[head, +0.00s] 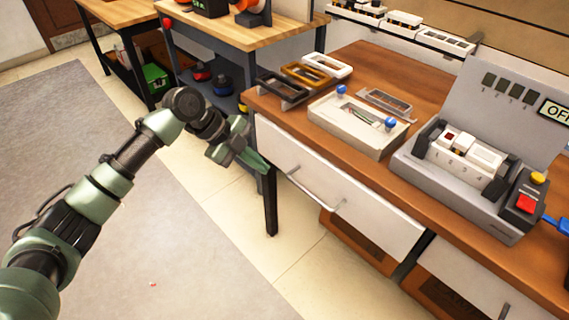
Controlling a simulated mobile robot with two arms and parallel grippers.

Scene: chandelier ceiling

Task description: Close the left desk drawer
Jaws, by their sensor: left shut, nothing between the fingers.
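The left desk drawer (375,208) has a white front with a grey bar handle (318,190). It sits under the wooden top of the desk (425,185). Its front looks flush or nearly flush with the desk edge; I cannot tell whether a small gap remains. My left gripper (262,166) is shut and empty, just left of the drawer front's left end, above the floor near the desk leg. I cannot tell whether it touches the drawer. My right gripper is not in view.
A second white drawer (465,290) is at lower right. The desktop carries a beige tray with blue knobs (350,122), several frames and a grey device with a red button (455,192). A workbench (240,33) stands behind. The floor and grey mat (190,240) are open.

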